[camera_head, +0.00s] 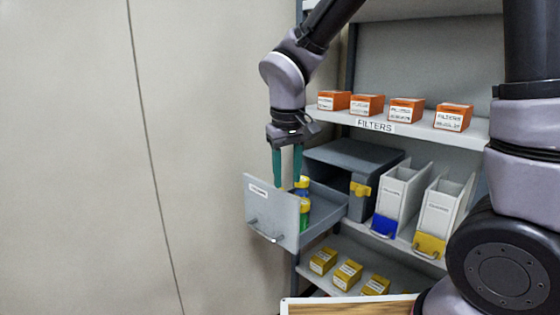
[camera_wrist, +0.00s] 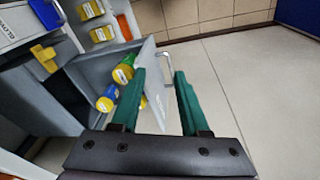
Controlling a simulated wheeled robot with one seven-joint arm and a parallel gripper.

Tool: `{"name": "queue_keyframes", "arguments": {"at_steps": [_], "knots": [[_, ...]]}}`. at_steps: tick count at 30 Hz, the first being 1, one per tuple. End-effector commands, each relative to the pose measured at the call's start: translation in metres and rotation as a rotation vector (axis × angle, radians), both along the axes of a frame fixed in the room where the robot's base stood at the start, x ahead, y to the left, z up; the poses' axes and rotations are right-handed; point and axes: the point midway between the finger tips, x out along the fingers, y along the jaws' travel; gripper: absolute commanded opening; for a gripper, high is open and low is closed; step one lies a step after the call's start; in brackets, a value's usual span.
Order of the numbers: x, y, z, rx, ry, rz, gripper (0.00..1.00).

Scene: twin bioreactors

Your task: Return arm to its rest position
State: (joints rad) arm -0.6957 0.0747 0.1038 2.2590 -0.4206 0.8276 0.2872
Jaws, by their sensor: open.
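My gripper (camera_head: 286,182) points down over the pulled-out grey drawer (camera_head: 323,211) in the head view. Its two green fingers are apart, with nothing held between them. In the wrist view the fingers (camera_wrist: 160,74) reach toward the drawer's front panel (camera_wrist: 150,106); I cannot tell whether they touch it. The drawer front has a label and a metal handle (camera_head: 266,232). Inside the drawer are bottles with yellow caps (camera_head: 302,182); in the wrist view they show green and blue bodies (camera_wrist: 109,98). The drawer's contents are partly hidden by its front panel.
A shelf rack holds orange filter boxes (camera_head: 367,104) above, a grey drawer cabinet (camera_head: 358,157), two white holders with blue (camera_head: 385,227) and yellow (camera_head: 429,246) fronts, and yellow boxes (camera_head: 347,274) below. A plain wall (camera_head: 80,150) stands left. Open floor (camera_wrist: 255,95) shows in the wrist view.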

Motion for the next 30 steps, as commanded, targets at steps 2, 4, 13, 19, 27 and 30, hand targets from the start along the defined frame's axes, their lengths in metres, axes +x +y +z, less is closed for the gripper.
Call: {"name": "queue_keyframes", "arguments": {"at_steps": [2, 4, 13, 19, 27, 30], "knots": [[0.009, -0.029, 0.025, 0.048, -0.027, -0.087, 0.45], [0.013, -0.058, 0.048, 0.097, -0.053, -0.17, 0.45], [-0.01, -0.176, 0.128, 0.323, -0.201, -0.526, 0.45], [-0.04, -0.218, 0.157, 0.438, -0.309, -0.678, 0.45], [-0.054, -0.232, 0.166, 0.486, -0.359, -0.734, 0.45], [-0.054, -0.231, 0.166, 0.486, -0.358, -0.734, 0.45]]}}
